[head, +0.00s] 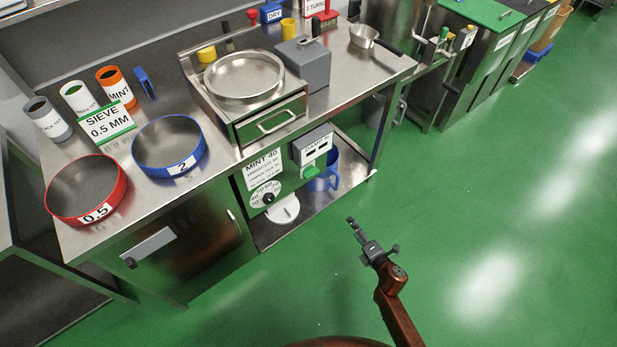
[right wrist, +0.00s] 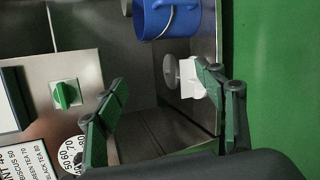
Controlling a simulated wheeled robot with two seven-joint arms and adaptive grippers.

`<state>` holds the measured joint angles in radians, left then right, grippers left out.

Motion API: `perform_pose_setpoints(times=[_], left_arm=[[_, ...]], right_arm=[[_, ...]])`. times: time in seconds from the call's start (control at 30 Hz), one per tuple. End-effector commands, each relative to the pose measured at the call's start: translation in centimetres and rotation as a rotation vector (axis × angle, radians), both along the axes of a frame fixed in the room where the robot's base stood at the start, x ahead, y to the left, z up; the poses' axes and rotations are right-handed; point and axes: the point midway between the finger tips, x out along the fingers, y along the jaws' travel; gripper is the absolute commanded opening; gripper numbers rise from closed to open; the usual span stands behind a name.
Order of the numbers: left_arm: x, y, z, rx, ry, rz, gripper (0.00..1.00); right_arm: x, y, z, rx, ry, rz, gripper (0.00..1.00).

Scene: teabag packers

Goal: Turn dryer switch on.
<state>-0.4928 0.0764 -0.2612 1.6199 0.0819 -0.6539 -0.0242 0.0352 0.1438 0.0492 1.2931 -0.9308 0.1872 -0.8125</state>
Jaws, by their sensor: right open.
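The dryer switch is a green rotary knob (head: 311,172) at the lower part of a grey control box (head: 312,148) on the front of the steel bench. In the right wrist view, the green knob (right wrist: 66,95) sits on its light panel, left of my fingers. My right gripper (head: 352,221) is open and empty. It is over the green floor, to the right of and apart from the switch. The right wrist view shows its two green-padded fingers spread wide (right wrist: 162,75). My left gripper is not in view.
A temperature dial (head: 267,197) and a label sheet (head: 263,168) are left of the switch. A blue bucket (head: 323,178) stands on the lower shelf behind it. A drawer handle (head: 276,122) juts out above. The floor in front is clear.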

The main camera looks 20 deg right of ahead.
Motion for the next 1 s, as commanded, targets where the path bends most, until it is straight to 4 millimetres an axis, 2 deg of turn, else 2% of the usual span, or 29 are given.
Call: perform_pose_setpoints(times=[0.03,0.13,0.2,0.3,0.4,0.5,0.63,1.0], left_arm=[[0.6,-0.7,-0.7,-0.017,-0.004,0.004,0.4],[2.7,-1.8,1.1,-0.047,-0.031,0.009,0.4],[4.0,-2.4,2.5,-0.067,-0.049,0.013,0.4],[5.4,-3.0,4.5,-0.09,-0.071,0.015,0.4],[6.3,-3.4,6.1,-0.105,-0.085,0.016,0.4],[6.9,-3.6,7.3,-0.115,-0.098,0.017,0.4],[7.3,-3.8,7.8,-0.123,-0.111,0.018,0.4],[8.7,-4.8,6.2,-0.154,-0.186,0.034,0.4]], right_arm=[[2.6,0.9,0.8,-0.133,-0.081,0.081,0.64],[6.5,3.0,6.0,-0.427,-0.252,0.226,0.64],[8.3,4.5,8.9,-0.624,-0.352,0.303,0.64],[9.7,6.2,12.1,-0.868,-0.463,0.38,0.64],[10.4,7.4,14.1,-1.047,-0.534,0.424,0.64],[10.7,8.0,15.4,-1.155,-0.572,0.446,0.64],[11.4,8.5,16.1,-1.205,-0.59,0.454,0.64],[16.6,10.4,16.0,-1.199,-0.589,0.452,0.64]])
